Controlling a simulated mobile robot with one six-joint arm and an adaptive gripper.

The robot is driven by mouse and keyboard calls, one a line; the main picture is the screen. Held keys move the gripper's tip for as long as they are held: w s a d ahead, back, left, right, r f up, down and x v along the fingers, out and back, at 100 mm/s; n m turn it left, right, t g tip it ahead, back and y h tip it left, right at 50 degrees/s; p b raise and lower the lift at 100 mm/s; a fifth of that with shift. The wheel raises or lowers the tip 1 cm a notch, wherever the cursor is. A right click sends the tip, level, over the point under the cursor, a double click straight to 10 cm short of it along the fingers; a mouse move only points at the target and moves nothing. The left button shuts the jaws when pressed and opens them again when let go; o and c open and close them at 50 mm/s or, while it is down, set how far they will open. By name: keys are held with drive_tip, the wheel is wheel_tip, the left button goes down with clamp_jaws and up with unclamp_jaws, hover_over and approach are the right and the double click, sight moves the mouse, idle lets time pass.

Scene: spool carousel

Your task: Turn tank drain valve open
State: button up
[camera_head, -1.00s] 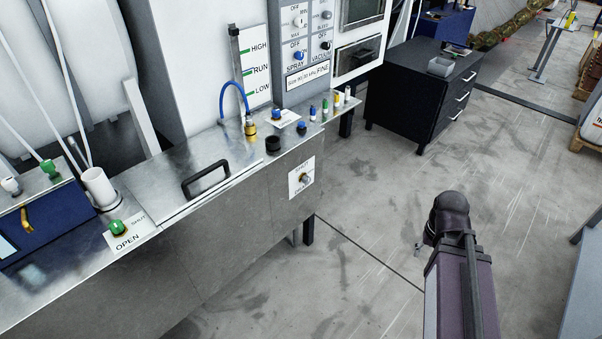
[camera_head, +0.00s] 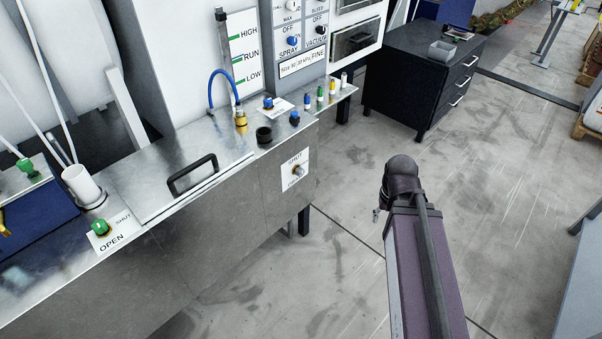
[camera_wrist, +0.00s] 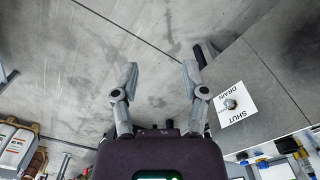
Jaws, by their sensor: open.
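The drain valve (camera_head: 297,171) is a small metallic knob on a white plate on the front face of the steel tank (camera_head: 225,215). The plate reads SHUT at one end and DRAIN at the other. In the wrist view the valve (camera_wrist: 230,104) lies to the right of my gripper (camera_wrist: 160,72), clear of both fingers. My gripper is open and empty, with its fingers spread over the background floor. In the head view my arm stands right of the valve, with a gap between; the fingers are mostly hidden there.
A green knob (camera_head: 100,228) with an OPEN/SHUT label sits on the tank top near a black handle (camera_head: 192,175). Coloured knobs line the ledge (camera_head: 350,91) at the back. A black drawer cabinet (camera_head: 420,85) stands beyond. The floor (camera_head: 345,240) before the tank is clear.

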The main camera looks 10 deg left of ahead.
drive_tip(key=o, duration=0.4)
drive_tip(key=shift+o, duration=0.5)
drive_tip(key=shift+w+a+f+b, duration=0.25)
drive_tip(key=shift+w+f+b, duration=0.05)
drive_tip(key=shift+f+b, duration=0.15)
drive_tip(key=n+t+y+b, duration=0.8)
drive_tip(key=t+y+b, duration=0.45)
drive_tip(key=b, duration=3.25)
approach(302, 174)
drive_tip(key=s+d+g+y, duration=0.1)
drive_tip(key=d+y, duration=0.1)
drive_tip(key=d, duration=0.1)
drive_tip(key=shift+s+h, duration=0.15)
drive_tip(key=shift+h, duration=0.1)
drive_tip(key=x, duration=1.3)
drive_tip(key=shift+w+a+f, duration=0.1)
drive_tip(key=shift+w+a, duration=0.15)
